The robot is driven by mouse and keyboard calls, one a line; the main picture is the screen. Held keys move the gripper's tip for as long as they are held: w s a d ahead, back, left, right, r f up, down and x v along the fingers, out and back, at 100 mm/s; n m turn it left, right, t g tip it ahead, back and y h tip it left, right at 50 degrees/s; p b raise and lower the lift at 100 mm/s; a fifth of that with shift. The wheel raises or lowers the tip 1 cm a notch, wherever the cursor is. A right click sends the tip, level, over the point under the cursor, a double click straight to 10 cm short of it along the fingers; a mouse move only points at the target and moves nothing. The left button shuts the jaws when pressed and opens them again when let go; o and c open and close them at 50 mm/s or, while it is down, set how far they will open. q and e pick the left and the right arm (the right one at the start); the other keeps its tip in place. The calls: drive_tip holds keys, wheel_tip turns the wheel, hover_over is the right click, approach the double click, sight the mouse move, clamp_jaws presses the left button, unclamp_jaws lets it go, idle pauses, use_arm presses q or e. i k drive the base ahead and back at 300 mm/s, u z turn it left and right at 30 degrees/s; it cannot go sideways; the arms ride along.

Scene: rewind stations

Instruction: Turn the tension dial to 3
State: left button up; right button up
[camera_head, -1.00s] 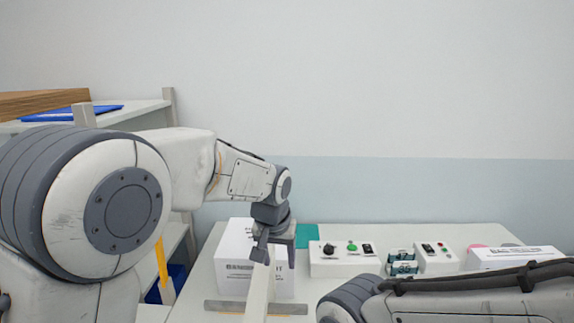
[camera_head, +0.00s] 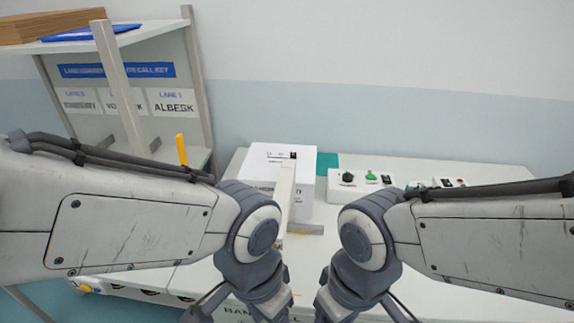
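A black knob (camera_head: 348,177), which looks like a dial, sits at the left of the white control box (camera_head: 335,192) at the back of the table. Its markings are too small to read. A green button (camera_head: 371,176) and a black switch (camera_head: 386,179) are to its right. My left gripper (camera_head: 238,312) and my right gripper (camera_head: 362,312) point down at the near side of the table, well short of the box. Their fingers look spread, with nothing seen between them; the tips are cut off by the bottom edge.
A white printed box (camera_head: 270,166) stands left of the control box, with a pale upright bar (camera_head: 286,195) in front. A second panel (camera_head: 450,182) is partly behind my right arm. A shelf (camera_head: 110,35) with lane labels stands at the left.

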sight(347, 177)
drive_tip(key=z, duration=1.35)
drive_tip(key=i, duration=0.6)
drive_tip(key=u, duration=1.3)
